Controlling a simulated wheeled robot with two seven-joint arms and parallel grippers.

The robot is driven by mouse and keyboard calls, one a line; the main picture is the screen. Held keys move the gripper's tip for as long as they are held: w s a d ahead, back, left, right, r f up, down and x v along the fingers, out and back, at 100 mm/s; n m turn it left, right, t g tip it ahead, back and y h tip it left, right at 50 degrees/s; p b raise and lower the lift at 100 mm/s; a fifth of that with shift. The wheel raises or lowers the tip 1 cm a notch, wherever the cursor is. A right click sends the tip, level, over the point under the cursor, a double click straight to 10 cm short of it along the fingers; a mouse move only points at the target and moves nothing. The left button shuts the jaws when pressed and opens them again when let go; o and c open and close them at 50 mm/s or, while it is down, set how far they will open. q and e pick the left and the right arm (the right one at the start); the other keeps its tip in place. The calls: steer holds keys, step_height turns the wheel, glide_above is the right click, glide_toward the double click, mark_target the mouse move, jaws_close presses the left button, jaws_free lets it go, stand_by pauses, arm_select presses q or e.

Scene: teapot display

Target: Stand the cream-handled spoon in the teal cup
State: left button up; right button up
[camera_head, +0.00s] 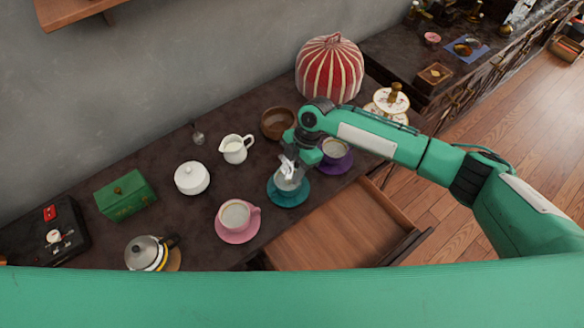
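The teal cup stands on a teal saucer (289,201) near the table's front edge, and its rim (290,184) shows just below my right gripper. My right gripper (288,172) points down at this cup and hides part of it. The fingers are small and blurred, so I cannot tell whether they are open or hold anything. A small spoon (198,137) is at the back of the table near the wall; its handle colour is unclear. I cannot make out a cream handle anywhere. My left gripper is out of view.
A pink cup (236,214) is left of the teal saucer, a purple saucer (341,165) with a cup right of it. A brown bowl (277,123), white creamer (236,149) and white sugar pot (192,178) stand behind. An open drawer (335,235) juts out in front.

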steer(key=b+v, duration=0.3)
steer(key=v, duration=1.1)
steer(key=shift+s+f, duration=0.1)
stand_by(0.6)
